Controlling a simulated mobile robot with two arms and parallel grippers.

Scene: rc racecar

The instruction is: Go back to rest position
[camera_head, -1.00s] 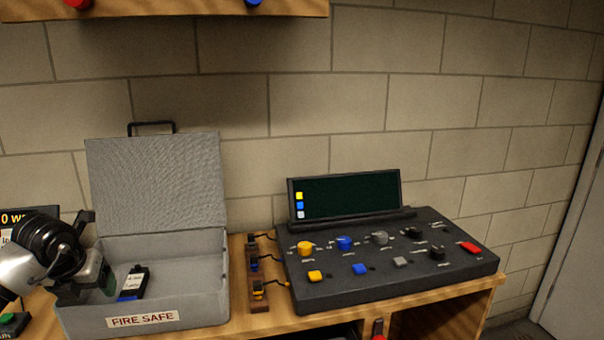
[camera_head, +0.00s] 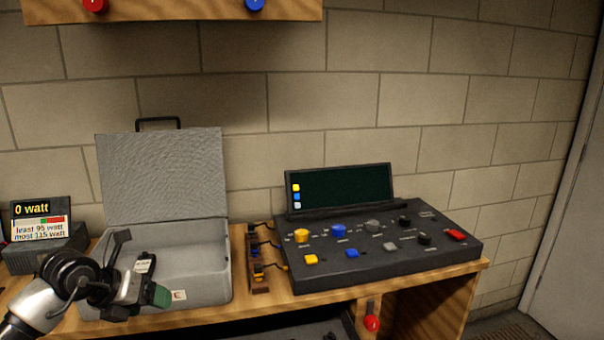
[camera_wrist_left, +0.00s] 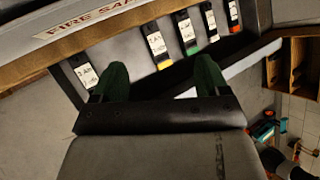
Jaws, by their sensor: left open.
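My left gripper (camera_head: 146,270) is in front of the grey fire safe box (camera_head: 203,290), covering part of its front and label. Its jaws are open, and it looks empty. In the left wrist view, the green-padded fingers (camera_wrist_left: 162,76) stand apart. Beyond them, several black labelled packs with coloured ends, one of them yellow-ended (camera_wrist_left: 157,46), lie in a row in a tray below the box's front. The box's lid (camera_head: 163,175) is up. A black pack with a white label (camera_head: 146,262) lies inside the box, partly hidden by my gripper. My right gripper is not in view.
A dark control console (camera_head: 380,250) with coloured knobs stands on the wooden bench, right of a small rack (camera_head: 258,262) with cables. A display reading 0 watt (camera_head: 40,215) stands at the left. A shelf (camera_head: 170,10) overhangs above. An open compartment shows below the bench.

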